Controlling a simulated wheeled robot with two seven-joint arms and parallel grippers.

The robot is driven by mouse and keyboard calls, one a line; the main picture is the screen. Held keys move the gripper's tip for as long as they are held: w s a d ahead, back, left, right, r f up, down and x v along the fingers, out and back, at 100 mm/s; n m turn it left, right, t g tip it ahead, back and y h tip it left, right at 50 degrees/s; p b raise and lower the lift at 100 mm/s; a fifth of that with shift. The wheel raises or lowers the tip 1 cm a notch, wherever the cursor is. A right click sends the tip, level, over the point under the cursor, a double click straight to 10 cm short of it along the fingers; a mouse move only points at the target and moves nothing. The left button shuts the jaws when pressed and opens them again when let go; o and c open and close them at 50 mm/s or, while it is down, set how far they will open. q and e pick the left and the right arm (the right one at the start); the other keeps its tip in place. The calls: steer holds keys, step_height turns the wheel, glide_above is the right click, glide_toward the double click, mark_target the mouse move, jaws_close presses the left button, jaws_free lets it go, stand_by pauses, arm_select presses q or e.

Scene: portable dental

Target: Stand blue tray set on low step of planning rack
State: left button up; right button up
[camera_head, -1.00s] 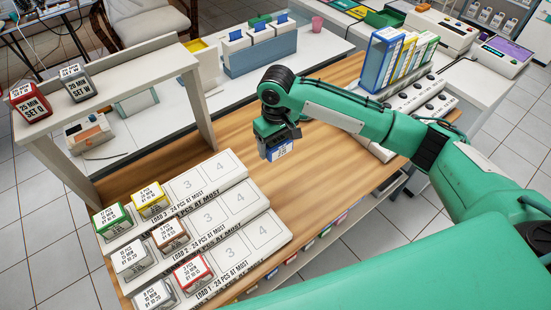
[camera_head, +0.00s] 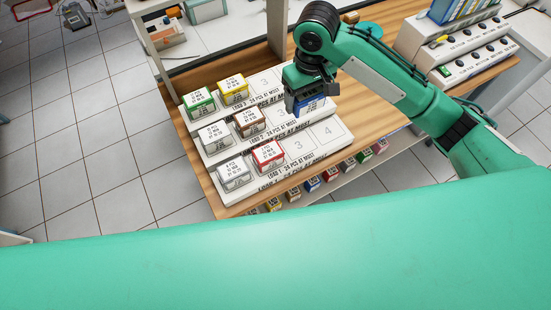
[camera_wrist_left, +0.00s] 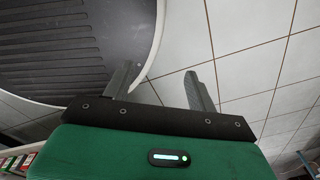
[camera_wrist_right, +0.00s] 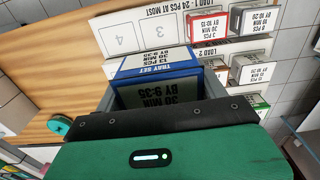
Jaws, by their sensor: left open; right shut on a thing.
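The blue tray set (camera_head: 312,104) is held in my right gripper (camera_head: 306,86), over the right part of the planning rack's middle and low steps. In the right wrist view, the blue tray set (camera_wrist_right: 155,65) sits upright between the fingers, its label facing up. My left gripper (camera_wrist_left: 162,88) is open and empty above the floor.
The middle step has a white set (camera_head: 215,134) and a brown set (camera_head: 250,122). The top step has a green set (camera_head: 199,102) and a yellow set (camera_head: 232,89). Several coloured sets (camera_head: 311,184) lie below the table's front edge.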

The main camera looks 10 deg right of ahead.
step_height(320, 180, down, 6)
steer(key=p, duration=0.2)
glide_above(299, 146)
step_height(299, 146, down, 9)
steer(key=shift+r, duration=0.1)
step_height(299, 146, down, 5)
steer(key=shift+p, duration=0.5)
arm_select(q)
steer(key=r, duration=0.1)
steer(key=w+r, duration=0.1)
steer(key=d+r, duration=0.1)
steer(key=shift+w+r, duration=0.1)
steer(key=shift+w, duration=0.1)
arm_select(e)
steer(key=o, duration=0.8)
steer(key=shift+o, duration=0.2)
steer(key=shift+d, duration=0.1)
